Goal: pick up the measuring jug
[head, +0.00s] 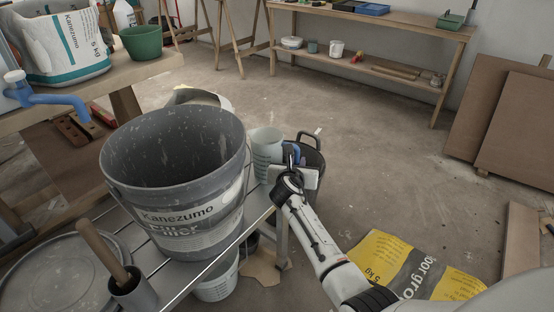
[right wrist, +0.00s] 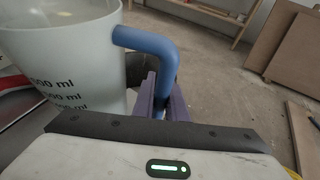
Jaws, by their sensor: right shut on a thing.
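The measuring jug (head: 266,148) is pale and translucent, with a blue handle. In the head view it is just right of the big grey bucket, at the far end of the slatted metal platform. I cannot tell whether its base touches the platform. The right wrist view shows the jug (right wrist: 70,60) upright at the left, with dark ml marks and the blue handle (right wrist: 150,42) toward me. My right gripper (head: 291,156) is shut on this handle, its purple fingers (right wrist: 163,100) on either side. My left gripper is not in view.
The large grey bucket (head: 180,205) stands close left of the jug. A dark tub (head: 313,157) is behind my right gripper. A wooden bench (head: 135,72) is at the left, a yellow bag (head: 395,265) on the floor at the right. The middle floor is clear.

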